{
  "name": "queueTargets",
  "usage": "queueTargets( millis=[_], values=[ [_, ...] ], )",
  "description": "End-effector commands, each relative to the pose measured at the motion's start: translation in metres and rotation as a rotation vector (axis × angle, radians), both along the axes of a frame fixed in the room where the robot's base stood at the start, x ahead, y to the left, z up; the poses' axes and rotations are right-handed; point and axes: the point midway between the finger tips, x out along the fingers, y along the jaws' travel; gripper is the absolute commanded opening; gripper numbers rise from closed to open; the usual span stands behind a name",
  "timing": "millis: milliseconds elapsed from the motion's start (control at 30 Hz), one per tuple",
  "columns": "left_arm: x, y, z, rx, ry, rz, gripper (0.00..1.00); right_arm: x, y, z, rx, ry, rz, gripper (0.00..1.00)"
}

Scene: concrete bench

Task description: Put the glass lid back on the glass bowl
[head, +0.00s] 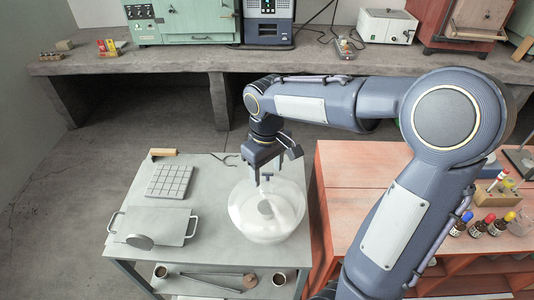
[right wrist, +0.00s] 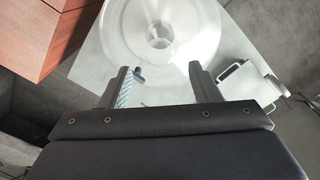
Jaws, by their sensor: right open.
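The clear glass bowl (head: 243,226) stands on the grey cart top, below my right gripper. A round clear glass piece with a short knob (head: 265,208) at its middle, which looks like the glass lid, appears to lie over the bowl. The glass makes it hard to tell where lid and bowl meet, or if the lid is fully seated. My right gripper (head: 276,166) is open and empty, above the glass. In the right wrist view, the knob (right wrist: 158,36) shows beyond the gap between the two fingertips (right wrist: 160,70). My left gripper is not in view.
On the cart (head: 203,168) are a gridded block (head: 169,181), a flat grey tray with handles (head: 170,222), a round disc (head: 139,241) and a wooden-handled tool (head: 162,153). A red bench (head: 345,180) with small bottles (head: 481,226) stands at right. A concrete bench (head: 175,63) runs behind.

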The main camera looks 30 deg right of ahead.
Motion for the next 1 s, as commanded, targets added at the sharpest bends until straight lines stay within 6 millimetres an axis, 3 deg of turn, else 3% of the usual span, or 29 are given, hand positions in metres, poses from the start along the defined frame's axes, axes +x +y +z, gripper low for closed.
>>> queueTargets(
  millis=[200,367,467,633,800,1000],
  values=[
    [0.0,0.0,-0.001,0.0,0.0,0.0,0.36,0.001,0.0,0.042,0.001,-0.003,-0.001,0.57],
    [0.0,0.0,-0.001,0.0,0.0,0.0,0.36,-0.001,0.0,0.056,0.003,-0.002,-0.001,0.57],
    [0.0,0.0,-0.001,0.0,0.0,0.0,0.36,-0.013,-0.001,0.061,0.027,-0.024,-0.019,0.57],
    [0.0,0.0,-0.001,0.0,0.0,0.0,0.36,-0.07,0.002,0.061,0.155,-0.139,-0.111,0.57],
    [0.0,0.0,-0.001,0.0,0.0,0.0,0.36,-0.129,0.019,0.045,0.303,-0.29,-0.241,0.57],
    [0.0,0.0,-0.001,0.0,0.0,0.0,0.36,-0.164,0.037,0.024,0.404,-0.405,-0.346,0.57]
  ],
)
